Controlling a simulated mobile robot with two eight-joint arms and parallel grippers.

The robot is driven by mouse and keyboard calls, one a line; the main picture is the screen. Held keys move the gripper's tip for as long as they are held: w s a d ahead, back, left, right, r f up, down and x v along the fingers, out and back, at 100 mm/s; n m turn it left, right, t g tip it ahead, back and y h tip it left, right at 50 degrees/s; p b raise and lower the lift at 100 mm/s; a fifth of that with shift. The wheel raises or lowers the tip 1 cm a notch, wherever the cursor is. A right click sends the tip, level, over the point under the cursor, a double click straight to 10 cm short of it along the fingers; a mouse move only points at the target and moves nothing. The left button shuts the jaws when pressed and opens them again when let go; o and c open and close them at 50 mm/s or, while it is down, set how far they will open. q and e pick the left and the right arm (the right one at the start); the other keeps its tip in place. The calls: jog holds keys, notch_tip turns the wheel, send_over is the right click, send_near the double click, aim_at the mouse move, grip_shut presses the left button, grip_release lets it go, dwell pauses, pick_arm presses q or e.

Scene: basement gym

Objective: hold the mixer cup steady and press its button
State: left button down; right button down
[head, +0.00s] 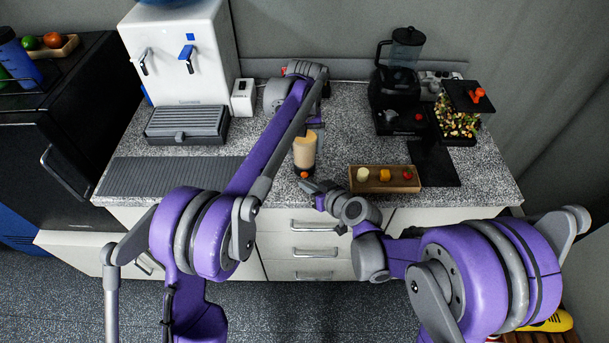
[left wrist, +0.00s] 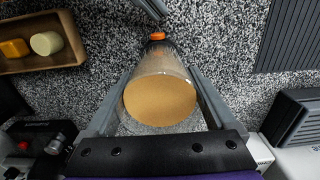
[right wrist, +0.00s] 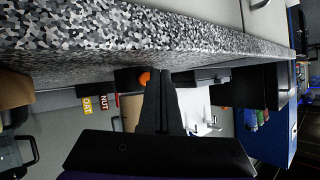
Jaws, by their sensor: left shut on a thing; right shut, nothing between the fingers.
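The mixer cup (head: 304,150), clear with tan contents, stands upright near the counter's front edge. Its orange button (head: 304,175) is low on the side facing me. My left gripper (head: 313,124) is shut on the cup; in the left wrist view its fingers flank the cup (left wrist: 160,100), with the orange button (left wrist: 157,36) beyond. My right gripper (head: 304,184) is shut and empty, its tips just in front of the button. In the right wrist view the orange button (right wrist: 144,78) shows beside the closed fingertips (right wrist: 160,78). I cannot tell whether they touch it.
A wooden tray (head: 385,188) with three small pieces lies right of the cup. A black blender (head: 397,85) stands behind it. A white water dispenser (head: 185,60) and drip tray (head: 187,122) stand left. A ribbed dark mat (head: 170,175) covers the left front counter.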

aim_at(307, 201)
jog(key=shift+s, duration=0.1)
jog(key=shift+s, duration=2.4)
pick_arm(q)
grip_release()
